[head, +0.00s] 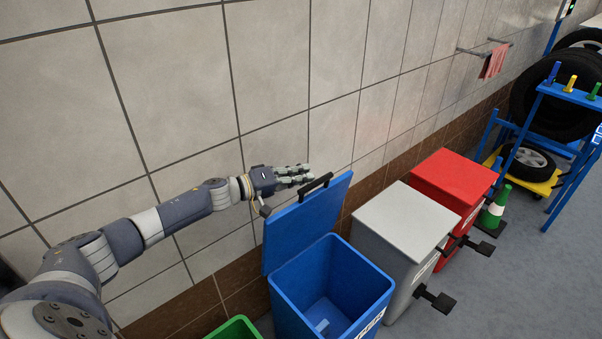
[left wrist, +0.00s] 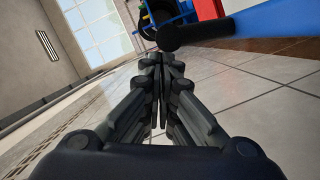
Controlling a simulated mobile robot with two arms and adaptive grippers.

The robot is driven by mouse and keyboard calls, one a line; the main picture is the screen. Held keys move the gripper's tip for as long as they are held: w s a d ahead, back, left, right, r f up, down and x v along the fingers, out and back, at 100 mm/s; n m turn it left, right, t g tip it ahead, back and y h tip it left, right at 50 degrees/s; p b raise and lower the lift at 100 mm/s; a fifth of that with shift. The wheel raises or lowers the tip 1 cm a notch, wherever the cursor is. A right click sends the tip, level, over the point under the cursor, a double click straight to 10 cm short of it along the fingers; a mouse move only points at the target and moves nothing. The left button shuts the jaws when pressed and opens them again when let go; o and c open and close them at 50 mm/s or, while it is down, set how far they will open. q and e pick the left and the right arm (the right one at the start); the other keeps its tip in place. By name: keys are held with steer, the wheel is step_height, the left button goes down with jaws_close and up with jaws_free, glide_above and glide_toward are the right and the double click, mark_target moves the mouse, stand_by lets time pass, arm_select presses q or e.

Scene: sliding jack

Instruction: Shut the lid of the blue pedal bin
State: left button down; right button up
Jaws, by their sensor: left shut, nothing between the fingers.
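The blue pedal bin (head: 338,289) stands open below the wall, and I can see down into it. Its blue lid (head: 305,227) is raised upright at the bin's back, against the tiled wall side. A black handle (head: 315,187) sits at the lid's top edge. My left gripper (head: 305,175) is at the top of the lid, beside the handle on the wall side. Whether it touches the lid I cannot tell. In the left wrist view its fingers (left wrist: 161,75) are together and empty. My right gripper is not in view.
A grey bin (head: 405,225) and a red bin (head: 455,180), both lidded shut, stand to the right with black pedals in front. A green bin (head: 236,329) is at the lower left. The tiled wall (head: 180,90) runs close behind. The floor (head: 500,300) in front right is clear.

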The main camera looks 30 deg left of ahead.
arm_select(q)
steer(key=s+d+f+m+y+p, duration=0.1)
steer(key=s+d+f+m+p, duration=0.15)
steer(key=d, duration=0.45)
steer(key=s+d+f+m+p, duration=0.1)
steer(key=s+d+f+p, duration=0.2)
steer(key=d, duration=0.5)
steer(key=s+d+f+m+y+b, duration=0.1)
steer(key=s+d+f+m+b, duration=0.1)
steer(key=d+f, duration=0.5)
steer(key=s+d+f+m+y+b, duration=0.1)
steer(key=s+d+f+m+b, duration=0.1)
steer(key=d+f+m+b, duration=0.2)
steer(key=d+f+b, duration=0.2)
steer(key=d+f, duration=0.1)
steer(key=f, duration=0.1)
steer(key=shift+s+d+y+b, duration=0.2)
steer(key=shift+s+y+b, duration=0.2)
